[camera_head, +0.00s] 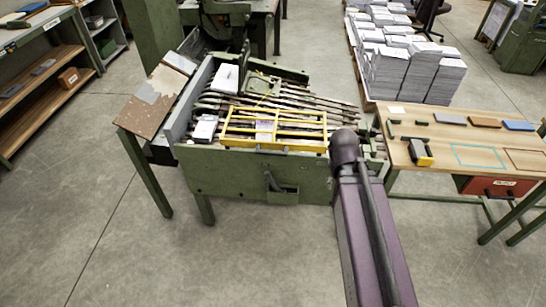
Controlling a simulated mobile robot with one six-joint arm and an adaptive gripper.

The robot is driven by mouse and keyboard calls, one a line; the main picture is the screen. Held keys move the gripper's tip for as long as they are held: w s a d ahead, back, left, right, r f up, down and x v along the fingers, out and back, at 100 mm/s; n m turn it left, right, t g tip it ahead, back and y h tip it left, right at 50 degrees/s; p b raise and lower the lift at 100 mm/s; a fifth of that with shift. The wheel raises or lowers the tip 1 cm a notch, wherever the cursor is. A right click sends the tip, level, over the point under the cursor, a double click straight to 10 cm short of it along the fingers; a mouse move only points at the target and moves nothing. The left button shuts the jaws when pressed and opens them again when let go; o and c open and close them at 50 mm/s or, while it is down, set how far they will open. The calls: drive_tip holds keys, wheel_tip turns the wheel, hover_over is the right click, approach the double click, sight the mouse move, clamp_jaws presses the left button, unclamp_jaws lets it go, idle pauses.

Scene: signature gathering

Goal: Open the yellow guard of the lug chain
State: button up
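The yellow guard (272,146) is a barred frame at the front of the green machine. It appears to lie down over the lug chain (285,102), whose long metal rails run across the machine bed. A printed sheet or label shows between the guard's bars. The guard's right end is close to my dark purple arm link, which rises in the foreground. I cannot tell whether they touch. My gripper does not show, and nothing visible is holding the guard.
White paper stacks (204,128) sit left of the guard. A wooden bench (455,145) with a yellow-black tool (418,152) stands right. Paper piles (410,70) stand behind it. A shelf (45,105) is at far left. The floor (130,255) in front is clear.

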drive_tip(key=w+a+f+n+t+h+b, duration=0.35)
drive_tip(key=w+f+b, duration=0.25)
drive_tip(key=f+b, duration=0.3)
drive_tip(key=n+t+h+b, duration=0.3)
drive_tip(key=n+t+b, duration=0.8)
drive_tip(key=b, duration=1.2)
approach(272, 152)
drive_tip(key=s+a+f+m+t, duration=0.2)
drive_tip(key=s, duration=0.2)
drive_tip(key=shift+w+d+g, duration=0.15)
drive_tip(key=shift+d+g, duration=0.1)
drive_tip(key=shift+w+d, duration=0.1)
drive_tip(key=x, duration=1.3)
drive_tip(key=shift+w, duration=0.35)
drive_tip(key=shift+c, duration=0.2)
